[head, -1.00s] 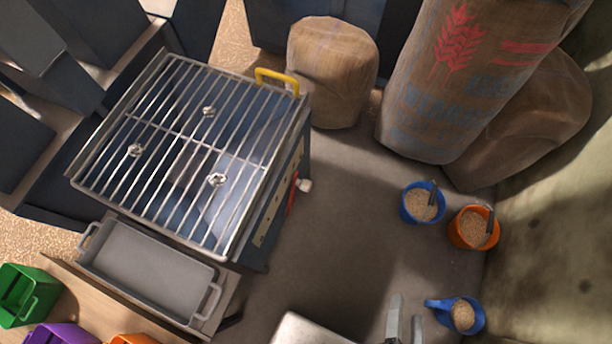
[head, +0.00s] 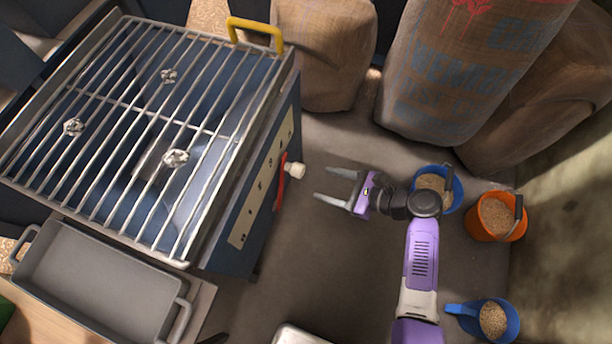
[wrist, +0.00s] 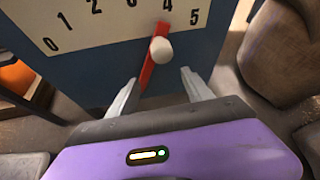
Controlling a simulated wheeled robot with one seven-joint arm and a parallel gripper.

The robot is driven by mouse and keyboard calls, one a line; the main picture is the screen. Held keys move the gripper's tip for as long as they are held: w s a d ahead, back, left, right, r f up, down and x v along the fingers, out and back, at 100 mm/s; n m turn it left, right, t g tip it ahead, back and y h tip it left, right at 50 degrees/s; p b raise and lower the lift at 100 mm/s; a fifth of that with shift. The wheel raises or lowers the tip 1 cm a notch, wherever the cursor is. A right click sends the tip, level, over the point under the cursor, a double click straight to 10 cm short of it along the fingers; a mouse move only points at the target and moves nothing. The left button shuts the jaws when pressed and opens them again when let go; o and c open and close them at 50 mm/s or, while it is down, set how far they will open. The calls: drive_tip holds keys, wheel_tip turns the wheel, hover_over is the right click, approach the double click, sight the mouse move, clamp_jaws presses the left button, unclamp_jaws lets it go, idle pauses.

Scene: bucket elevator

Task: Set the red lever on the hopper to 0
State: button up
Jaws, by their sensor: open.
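The red lever (head: 281,184) with a white knob (head: 295,170) is on the side of the dark blue hopper (head: 262,205). In the wrist view the red lever (wrist: 147,74) tilts slightly right, its upper end just below the 4 on the scale plate (wrist: 100,24), which shows 0 at left and 5 at right. My gripper (head: 322,184) is open and empty, a short way right of the knob and pointing at it. In the wrist view, my gripper's (wrist: 158,78) fingers frame the lever without visibly touching it. Part of the lever hides behind the knob.
A wire grate (head: 130,130) with a yellow handle (head: 256,33) tops the hopper. A grey tray (head: 90,290) is at lower left. Sacks (head: 480,75) stand behind; an orange bucket (head: 496,216) and blue grain containers are at right.

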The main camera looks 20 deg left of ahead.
sight(301, 172)
drive_tip(key=shift+g+y, duration=0.4)
drive_tip(key=shift+w+a+f+b, duration=0.25)
drive_tip(key=shift+a+b, duration=0.35)
drive_tip(key=shift+a, duration=0.85)
drive_tip(key=shift+w+a+f+b, duration=0.1)
drive_tip(key=shift+a+f+b, duration=0.35)
drive_tip(key=shift+a, duration=1.05)
drive_tip(key=shift+w+a+f+b, duration=0.1)
drive_tip(key=shift+w+a+b, duration=0.1)
drive_tip(key=shift+a+b, duration=0.9)
drive_tip(key=shift+a+p, duration=0.35)
clamp_jaws()
